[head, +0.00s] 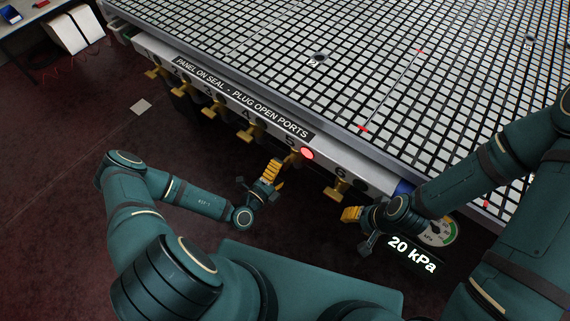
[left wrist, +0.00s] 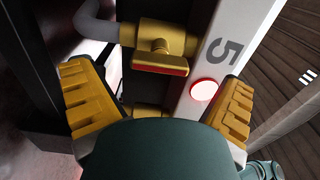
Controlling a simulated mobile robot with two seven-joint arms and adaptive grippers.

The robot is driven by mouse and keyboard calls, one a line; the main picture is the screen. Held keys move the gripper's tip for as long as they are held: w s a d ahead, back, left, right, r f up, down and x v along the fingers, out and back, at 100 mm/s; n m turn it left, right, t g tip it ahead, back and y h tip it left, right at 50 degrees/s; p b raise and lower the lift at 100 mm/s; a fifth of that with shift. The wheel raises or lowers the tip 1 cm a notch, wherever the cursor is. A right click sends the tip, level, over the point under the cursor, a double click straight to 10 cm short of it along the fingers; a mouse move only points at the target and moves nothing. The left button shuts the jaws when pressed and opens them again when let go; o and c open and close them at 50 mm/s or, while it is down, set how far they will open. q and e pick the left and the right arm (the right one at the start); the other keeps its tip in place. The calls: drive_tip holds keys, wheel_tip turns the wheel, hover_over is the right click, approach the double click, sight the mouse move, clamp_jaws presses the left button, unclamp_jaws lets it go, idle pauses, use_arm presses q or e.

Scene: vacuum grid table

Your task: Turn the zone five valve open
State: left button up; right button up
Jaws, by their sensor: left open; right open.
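The zone five valve (head: 291,157) is a brass valve under the table's front rail, beside a lit red lamp (head: 307,154). In the left wrist view the valve body (left wrist: 168,36) sits beside the printed 5, with its red-edged handle (left wrist: 160,64) lying across the picture. My left gripper (head: 268,178) is open just below this valve. Its yellow fingers are to either side of the handle in the left wrist view, apart from it. My right gripper (head: 352,214) is near the zone six valve (head: 337,190); its fingers look empty.
Several similar yellow valves line the rail (head: 225,95) to the left. The gridded table top (head: 330,60) is above. A gauge (head: 440,233) and a display (head: 412,254) reading 20 kPa are by my right arm. Floor is clear at the left.

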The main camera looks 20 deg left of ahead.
use_arm(q)
drive_tip(key=v, duration=0.8)
drive_tip(key=shift+s, duration=0.4)
drive_tip(key=shift+a, duration=0.1)
